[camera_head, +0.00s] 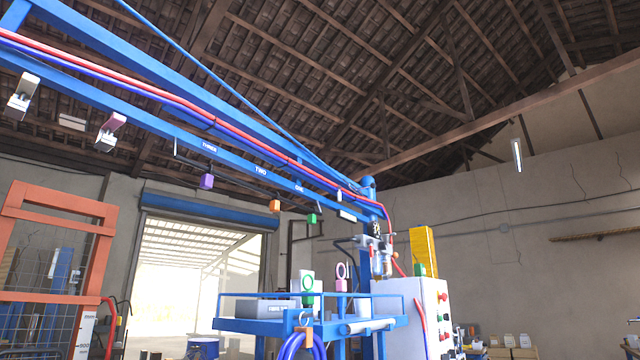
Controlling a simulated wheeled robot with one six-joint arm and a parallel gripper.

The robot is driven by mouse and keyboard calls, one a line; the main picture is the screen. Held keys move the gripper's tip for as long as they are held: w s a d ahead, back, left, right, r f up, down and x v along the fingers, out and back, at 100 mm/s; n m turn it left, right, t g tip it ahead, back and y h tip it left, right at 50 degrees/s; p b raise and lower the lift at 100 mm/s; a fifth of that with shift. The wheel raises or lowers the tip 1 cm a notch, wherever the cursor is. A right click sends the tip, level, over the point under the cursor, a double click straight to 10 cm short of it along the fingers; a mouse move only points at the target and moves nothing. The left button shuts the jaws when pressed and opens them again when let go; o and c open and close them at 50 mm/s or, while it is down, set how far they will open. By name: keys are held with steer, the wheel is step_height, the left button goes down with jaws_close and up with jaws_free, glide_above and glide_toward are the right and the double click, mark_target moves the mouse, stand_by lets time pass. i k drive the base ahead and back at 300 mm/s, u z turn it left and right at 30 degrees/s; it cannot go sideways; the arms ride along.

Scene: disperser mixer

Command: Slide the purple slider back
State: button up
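The purple slider (207,181) is a small purple block. It hangs on a thin dark rod under the long blue overhead beam (235,165), just below the label "THREE". An orange block (275,206) and a green block (312,218) hang farther right along the same beam, near the labels "TWO" and "ONE". All three hang apart from one another. My gripper does not show in this view, and nothing touches the purple slider.
A blue platform (262,326) with railings and upright ring-topped pieces stands below the beam's right end. A white control cabinet (428,312) stands beside it. An orange frame (95,262) stands at the left. Open air surrounds the hanging blocks.

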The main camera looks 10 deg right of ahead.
mark_target(207, 181)
steer(key=z, duration=1)
steer(key=i, duration=1.1)
steer(key=u, duration=3.5)
steer(key=i, duration=0.5)
steer(key=z, duration=0.05)
